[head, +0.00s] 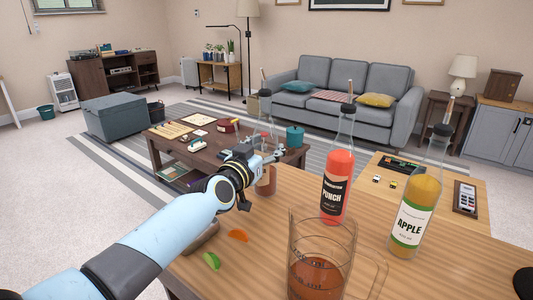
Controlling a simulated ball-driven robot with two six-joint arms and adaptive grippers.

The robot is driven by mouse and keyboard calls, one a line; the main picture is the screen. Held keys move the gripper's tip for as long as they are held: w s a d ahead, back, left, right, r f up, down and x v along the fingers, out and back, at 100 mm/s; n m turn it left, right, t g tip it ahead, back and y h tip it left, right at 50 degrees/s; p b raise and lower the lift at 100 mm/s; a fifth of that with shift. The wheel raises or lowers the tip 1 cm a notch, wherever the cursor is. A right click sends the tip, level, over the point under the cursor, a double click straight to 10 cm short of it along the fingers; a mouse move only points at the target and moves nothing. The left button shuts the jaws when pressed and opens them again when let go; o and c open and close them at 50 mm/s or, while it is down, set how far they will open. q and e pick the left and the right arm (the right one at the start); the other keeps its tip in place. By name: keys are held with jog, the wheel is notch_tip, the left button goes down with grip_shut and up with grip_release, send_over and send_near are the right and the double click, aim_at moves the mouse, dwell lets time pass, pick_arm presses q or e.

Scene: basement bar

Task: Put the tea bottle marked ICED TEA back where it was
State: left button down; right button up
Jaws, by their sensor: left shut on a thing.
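A clear bottle (267,184) with brown liquid and a thin pour spout is in my left gripper (268,158), at the far left part of the wooden table (420,272). The gripper is shut around it and hides its middle, so I cannot read a label. The bottle is upright; I cannot tell whether its base touches the table. A red PUNCH bottle (338,180) and a yellow APPLE bottle (413,205) stand to its right. My right gripper is not in view.
A glass jug (321,268) with brown liquid stands at the front. A green wedge (211,261) and an orange wedge (238,235) lie near my left arm.

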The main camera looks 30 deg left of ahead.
pick_arm(q)
jog(key=shift+c, duration=1.7)
grip_release()
jog(key=shift+s+r, duration=0.15)
jog(key=s+p, duration=0.2)
jog(key=s, duration=0.9)
jog(key=shift+s+d+p, duration=0.15)
jog(key=shift+s+p, duration=0.25)
